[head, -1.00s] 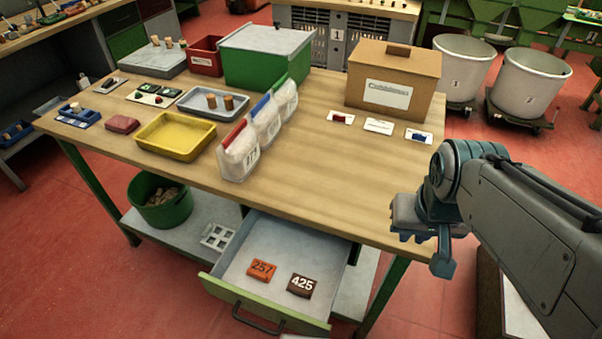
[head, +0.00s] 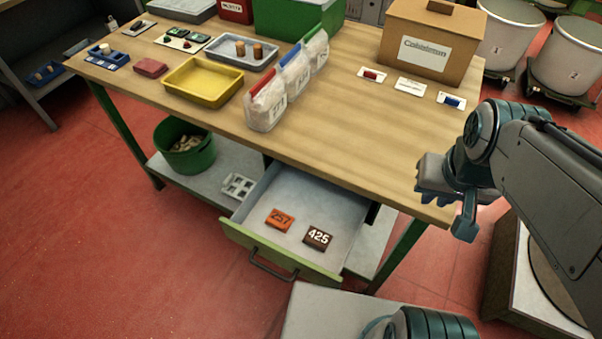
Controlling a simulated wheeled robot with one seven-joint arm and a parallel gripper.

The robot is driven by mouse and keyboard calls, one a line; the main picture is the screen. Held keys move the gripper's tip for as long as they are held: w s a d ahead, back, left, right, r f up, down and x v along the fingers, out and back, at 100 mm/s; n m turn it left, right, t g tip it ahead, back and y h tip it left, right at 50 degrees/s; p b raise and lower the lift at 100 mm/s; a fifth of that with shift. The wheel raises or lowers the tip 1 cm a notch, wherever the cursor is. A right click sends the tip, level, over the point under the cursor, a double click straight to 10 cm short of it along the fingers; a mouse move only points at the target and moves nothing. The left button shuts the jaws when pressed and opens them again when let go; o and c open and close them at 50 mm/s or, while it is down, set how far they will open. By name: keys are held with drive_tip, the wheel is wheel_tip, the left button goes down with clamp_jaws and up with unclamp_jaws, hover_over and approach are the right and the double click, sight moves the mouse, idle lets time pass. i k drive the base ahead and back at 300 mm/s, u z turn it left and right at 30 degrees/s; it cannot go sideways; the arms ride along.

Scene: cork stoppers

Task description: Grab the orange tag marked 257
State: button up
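The orange tag (head: 280,220) marked 257 lies flat in the open drawer (head: 309,195) under the workbench. A dark brown tag (head: 318,237) marked 425 lies just to its right, a small gap apart. My gripper (head: 446,205) is at the right, beside the bench's front right edge, above and to the right of the drawer. It is well apart from both tags. I see it from the side, and whether its fingers are open or shut does not show clearly.
The workbench (head: 365,150) holds a yellow tray (head: 203,82), clipped bags (head: 268,104) and a cardboard box (head: 428,45). A green bucket (head: 184,146) and a white grid piece (head: 238,186) sit on the lower shelf. The drawer's green front (head: 275,250) sticks out over red floor.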

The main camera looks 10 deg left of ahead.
sight(277, 219)
drive_tip(key=u, duration=0.05)
drive_tip(key=k, duration=0.65)
drive_tip(key=u, duration=1)
drive_tip(key=i, duration=0.45)
drive_tip(key=z, duration=0.05)
drive_tip(key=k, duration=0.5)
drive_tip(key=z, duration=0.5)
drive_tip(key=i, duration=0.75)
drive_tip(key=u, duration=0.8)
